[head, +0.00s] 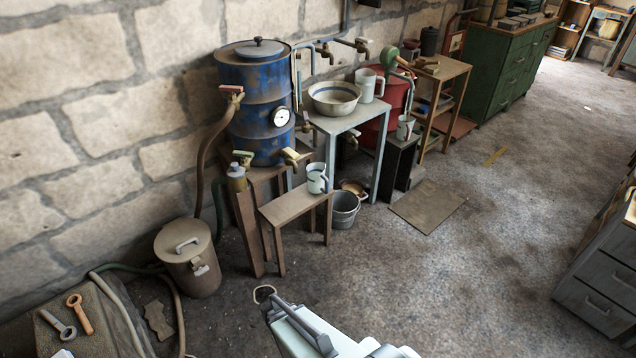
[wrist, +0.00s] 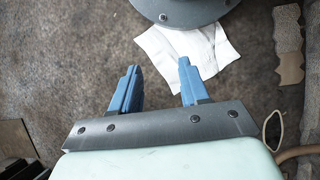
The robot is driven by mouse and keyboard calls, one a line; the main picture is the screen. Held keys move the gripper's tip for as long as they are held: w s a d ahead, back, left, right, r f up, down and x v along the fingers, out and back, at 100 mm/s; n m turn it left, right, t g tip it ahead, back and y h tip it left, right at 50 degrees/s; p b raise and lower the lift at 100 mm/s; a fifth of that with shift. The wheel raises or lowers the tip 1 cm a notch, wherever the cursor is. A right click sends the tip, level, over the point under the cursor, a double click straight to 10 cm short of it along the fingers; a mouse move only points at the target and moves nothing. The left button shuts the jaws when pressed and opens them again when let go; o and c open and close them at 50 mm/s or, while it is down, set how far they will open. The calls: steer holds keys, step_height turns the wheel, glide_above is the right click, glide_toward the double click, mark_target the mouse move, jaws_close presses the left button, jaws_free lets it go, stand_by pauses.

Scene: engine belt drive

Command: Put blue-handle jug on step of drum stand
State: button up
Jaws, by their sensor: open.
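A small pale jug (head: 316,178) stands upright on the low brown step (head: 289,206) of the drum stand, near its right end. Its handle looks dark bluish, but it is too small to be sure. A larger white jug (head: 366,85) stands on the grey table beside a basin. A third grey-white jug or mug (head: 404,127) stands on a black stand further right. My gripper (wrist: 158,82) is open in the wrist view, with nothing between its two blue fingers. In the head view my pale arm end is at the bottom, away from the step.
A blue drum (head: 262,95) with taps stands on the stand behind the step. A lidded bin (head: 188,257) is to the left, and a metal bucket (head: 344,209) is right of the step. A white cloth (wrist: 178,48) lies beyond my fingers.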

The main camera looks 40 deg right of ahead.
steer(key=w+d+f+n+t+h, duration=0.1)
steer(key=w+d+h, duration=0.1)
steer(key=w+d, duration=0.6)
steer(key=w+d+f+n+h, duration=0.1)
steer(key=w+d+n+h, duration=0.15)
steer(key=w+d, duration=0.6)
steer(key=n+t+h, duration=0.8)
steer(key=n+h, duration=0.4)
steer(key=n, duration=0.5)
glide_toward(327, 187)
steer(key=shift+w+d+f, duration=0.2)
steer(key=shift+w+d, duration=0.25)
steer(key=shift+d, duration=1.3)
steer(key=shift+w+d+f, duration=0.2)
steer(key=shift+w+d, duration=0.25)
steer(key=shift+d, duration=1.25)
steer(key=shift+w+d+f, duration=0.2)
steer(key=shift+w+d, duration=0.25)
steer(key=shift+d, duration=1.3)
jaws_close()
